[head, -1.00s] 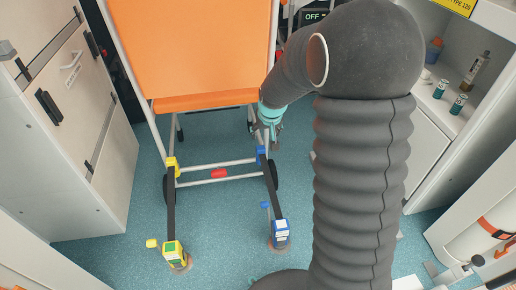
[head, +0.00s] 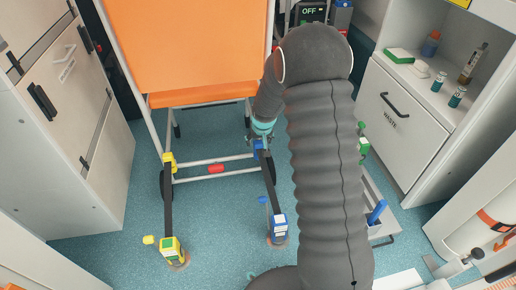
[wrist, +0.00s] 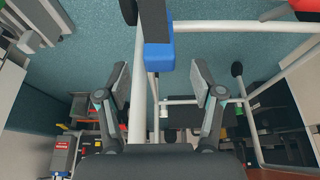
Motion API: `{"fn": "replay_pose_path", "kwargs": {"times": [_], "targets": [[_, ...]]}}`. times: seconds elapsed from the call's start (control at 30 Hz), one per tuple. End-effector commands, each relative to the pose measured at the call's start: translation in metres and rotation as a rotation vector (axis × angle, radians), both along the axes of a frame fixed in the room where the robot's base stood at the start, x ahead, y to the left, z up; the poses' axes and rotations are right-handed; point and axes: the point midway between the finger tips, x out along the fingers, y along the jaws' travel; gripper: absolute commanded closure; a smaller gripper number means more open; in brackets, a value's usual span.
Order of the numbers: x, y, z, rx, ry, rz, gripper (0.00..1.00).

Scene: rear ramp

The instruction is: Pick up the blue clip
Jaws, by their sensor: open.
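The blue clip (head: 258,148) sits at the upper end of a black strap on the lower frame of the orange chair (head: 205,48). In the wrist view the blue clip (wrist: 158,56) is a blue block beside a pale frame tube, with the dark strap running up from it. My gripper (wrist: 160,84) is open, its two fingers spread either side of the tube, with the clip just ahead between their lines. Nothing is held. In the head view my gripper (head: 260,138) is close above the clip and partly hidden by my arm.
A yellow clip (head: 169,161) is on the chair's left leg. Yellow (head: 171,249) and blue (head: 279,229) floor buckles hold the straps. A red piece (head: 216,169) is on the crossbar. Cabinets stand left and right; a waste drawer (head: 390,124) is at right.

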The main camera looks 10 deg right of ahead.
Motion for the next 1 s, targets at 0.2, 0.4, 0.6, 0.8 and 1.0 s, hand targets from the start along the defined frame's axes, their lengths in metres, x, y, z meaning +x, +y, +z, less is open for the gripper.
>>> {"fn": "replay_pose_path", "kwargs": {"times": [0.2, 0.4, 0.6, 0.8, 1.0], "targets": [[0.014, -0.001, -0.029, 0.0, 0.002, 0.0, 0.33], [0.017, 0.0, -0.036, 0.0, 0.0, 0.0, 0.33], [0.017, 0.0, -0.036, 0.0, 0.001, 0.0, 0.43], [0.017, 0.0, -0.036, 0.0, 0.001, 0.0, 0.93], [0.017, 0.0, -0.035, 0.0, 0.001, 0.0, 1.0]]}}
